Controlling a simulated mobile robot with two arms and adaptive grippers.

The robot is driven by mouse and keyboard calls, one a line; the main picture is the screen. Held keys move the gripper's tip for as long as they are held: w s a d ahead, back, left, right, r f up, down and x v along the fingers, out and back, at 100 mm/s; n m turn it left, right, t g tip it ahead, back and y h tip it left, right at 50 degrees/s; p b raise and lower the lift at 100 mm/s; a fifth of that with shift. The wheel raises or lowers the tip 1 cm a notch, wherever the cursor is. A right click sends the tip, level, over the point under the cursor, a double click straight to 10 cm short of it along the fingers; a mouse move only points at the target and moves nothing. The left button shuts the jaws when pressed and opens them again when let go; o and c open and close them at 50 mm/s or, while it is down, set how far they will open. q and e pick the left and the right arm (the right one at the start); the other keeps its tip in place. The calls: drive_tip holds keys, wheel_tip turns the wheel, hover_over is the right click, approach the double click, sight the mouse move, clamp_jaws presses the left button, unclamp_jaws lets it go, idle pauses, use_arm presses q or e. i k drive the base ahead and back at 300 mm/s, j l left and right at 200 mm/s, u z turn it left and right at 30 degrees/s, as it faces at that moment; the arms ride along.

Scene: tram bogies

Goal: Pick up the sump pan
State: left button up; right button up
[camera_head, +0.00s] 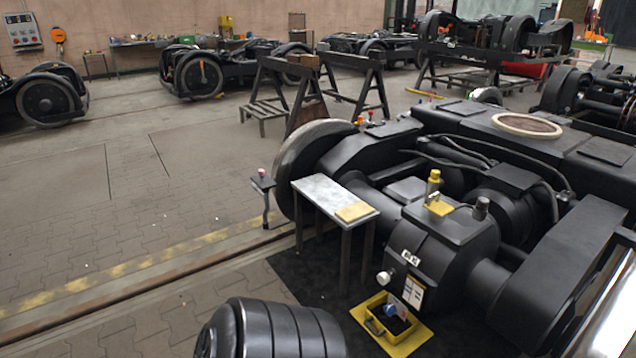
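A small yellow pan (371,308) with a dark inside, which looks like the sump pan, sits low at the bottom right of centre. It rests on a flat yellow mat or plate (420,334) on dark ground. A blue and white item (390,310) shows in or over it, and a handle shows at its near left side. The pan is in front of and below a black gearbox housing (440,243) with a white label. Neither of my grippers is in view.
A small grey-topped table (333,193) with a yellow cloth or pad (355,212) stands left of the gearbox. A black bogie (470,140) fills the right. A black ribbed cylinder (270,328) is at the bottom. Floor at left is open, crossed by a rail groove.

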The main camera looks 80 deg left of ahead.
sight(394, 329)
drive_tip(key=u, duration=1.8)
drive_tip(key=i+u, duration=0.15)
drive_tip(key=i, duration=0.15)
